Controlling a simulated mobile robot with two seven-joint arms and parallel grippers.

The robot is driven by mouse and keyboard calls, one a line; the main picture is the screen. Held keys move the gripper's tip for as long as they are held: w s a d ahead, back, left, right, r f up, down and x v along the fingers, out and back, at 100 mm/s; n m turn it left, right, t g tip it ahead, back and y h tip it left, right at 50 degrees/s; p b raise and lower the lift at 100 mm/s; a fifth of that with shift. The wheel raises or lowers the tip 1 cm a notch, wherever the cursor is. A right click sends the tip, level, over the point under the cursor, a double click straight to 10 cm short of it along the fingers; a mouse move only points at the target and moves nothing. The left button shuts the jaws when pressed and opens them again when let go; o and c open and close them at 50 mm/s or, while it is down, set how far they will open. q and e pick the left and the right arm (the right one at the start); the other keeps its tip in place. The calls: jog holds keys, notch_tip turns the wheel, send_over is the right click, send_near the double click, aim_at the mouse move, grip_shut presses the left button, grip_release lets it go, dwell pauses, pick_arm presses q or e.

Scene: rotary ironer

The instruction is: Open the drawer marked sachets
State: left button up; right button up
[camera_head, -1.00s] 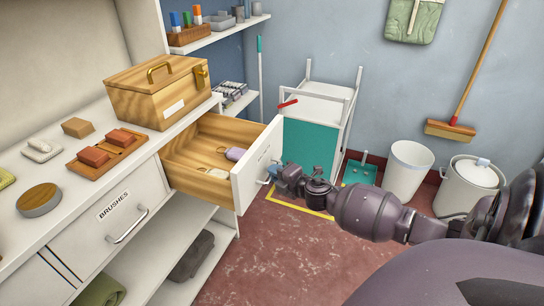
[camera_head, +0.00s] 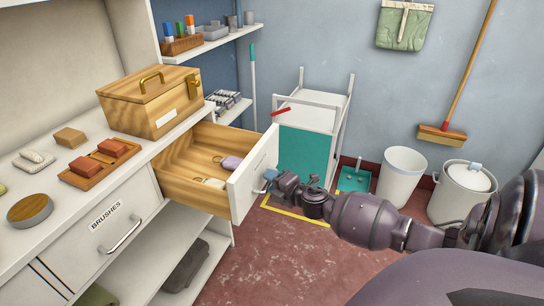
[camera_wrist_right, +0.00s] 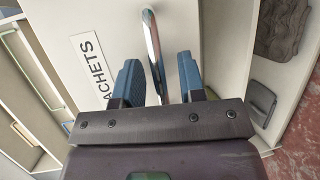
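The sachets drawer (camera_head: 247,181) is pulled well out of the white counter. Its wooden inside shows a lilac item and a small pale item. My right gripper (camera_head: 268,178) is at the drawer's front. In the right wrist view its blue fingers (camera_wrist_right: 158,80) stand apart on either side of the metal handle (camera_wrist_right: 153,42), with gaps showing between handle and fingers. My left gripper is not in view.
The closed brushes drawer (camera_head: 108,228) is beside it on the left. A wooden box (camera_head: 150,100) stands on the counter above. A trolley with a teal panel (camera_head: 303,155), a white bin (camera_head: 402,175) and a lidded bucket (camera_head: 460,190) stand beyond. Red floor is clear in front.

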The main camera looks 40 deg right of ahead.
jog(key=shift+s, duration=0.1)
pick_arm(q)
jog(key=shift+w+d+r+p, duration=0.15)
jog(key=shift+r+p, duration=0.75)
jog(key=shift+p, duration=0.05)
pick_arm(e)
jog(key=s+r, duration=0.2)
jog(key=s, duration=0.8)
jog(key=shift+s, duration=0.2)
pick_arm(q)
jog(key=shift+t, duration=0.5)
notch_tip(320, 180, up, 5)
jog(key=p, duration=0.6)
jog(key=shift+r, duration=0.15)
pick_arm(e)
jog(key=s+a+f+m+g, duration=0.2)
jog(key=s+a+m, duration=0.7)
jog(key=s+a, duration=0.1)
jog(key=s+a+f+m+g, duration=0.1)
jog(key=s+a+m+g, duration=0.2)
jog(key=s+a+m, duration=0.5)
jog(key=s+a, duration=0.2)
jog(key=s, duration=0.1)
jog(key=shift+f+m, duration=0.35)
jog(key=shift+m, duration=0.05)
